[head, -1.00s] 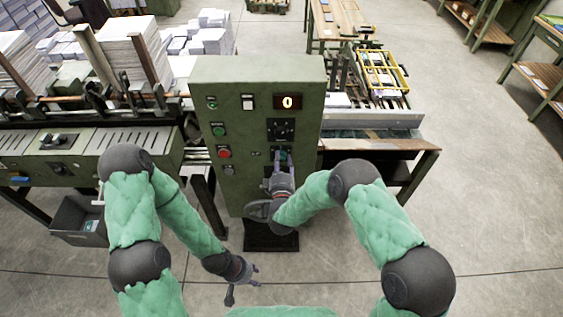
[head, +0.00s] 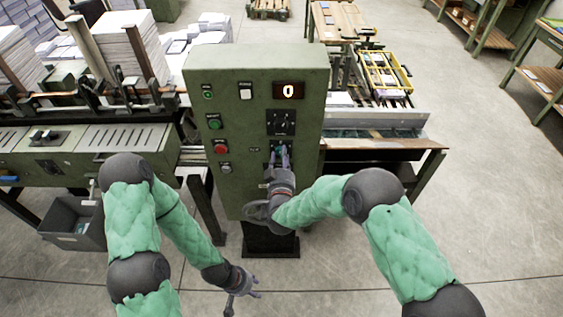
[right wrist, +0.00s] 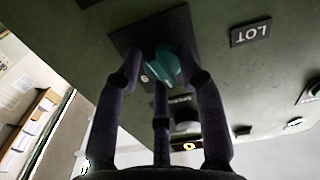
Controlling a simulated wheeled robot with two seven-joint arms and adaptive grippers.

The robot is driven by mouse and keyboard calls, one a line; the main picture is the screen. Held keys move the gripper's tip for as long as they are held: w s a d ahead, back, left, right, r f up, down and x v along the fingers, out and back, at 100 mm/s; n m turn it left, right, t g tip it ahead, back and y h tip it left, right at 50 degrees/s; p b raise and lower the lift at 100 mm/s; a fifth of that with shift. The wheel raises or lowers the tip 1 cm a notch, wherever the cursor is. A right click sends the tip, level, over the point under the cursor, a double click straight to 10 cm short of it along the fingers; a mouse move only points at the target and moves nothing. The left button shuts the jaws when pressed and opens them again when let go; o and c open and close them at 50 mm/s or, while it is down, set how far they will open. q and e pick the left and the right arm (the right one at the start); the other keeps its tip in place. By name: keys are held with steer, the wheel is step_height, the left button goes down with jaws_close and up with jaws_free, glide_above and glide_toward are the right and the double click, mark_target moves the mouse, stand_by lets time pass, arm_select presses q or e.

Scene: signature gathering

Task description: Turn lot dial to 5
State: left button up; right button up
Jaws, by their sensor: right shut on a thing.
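The lot dial is a teal knob (right wrist: 163,66) on a dark square plate, with a LOT label (right wrist: 250,33) beside it in the right wrist view. My right gripper (right wrist: 163,72) has its fingers around the knob, shut on it. In the head view my right gripper (head: 280,156) reaches the front of the green control cabinet (head: 240,130) and mostly hides the dial. The pointer's setting cannot be read. The display (head: 289,90) shows 0. My left gripper (head: 244,300) hangs low, empty, its fingers apart, away from the cabinet.
Another dial (head: 281,122) sits just above the lot dial. Green (head: 214,122) and red (head: 221,146) buttons are to its left. Machines with paper stacks (head: 125,40) stand left, a conveyor (head: 380,75) right. The floor at right is open.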

steer(key=shift+s+f+m+b, duration=0.25)
steer(key=shift+f+m+b, duration=0.45)
steer(key=shift+m, duration=0.3)
steer(key=o, duration=1.1)
steer(key=shift+w, duration=0.1)
steer(key=s, duration=1.2)
steer(key=shift+r, duration=0.3)
steer(key=shift+a, duration=0.1)
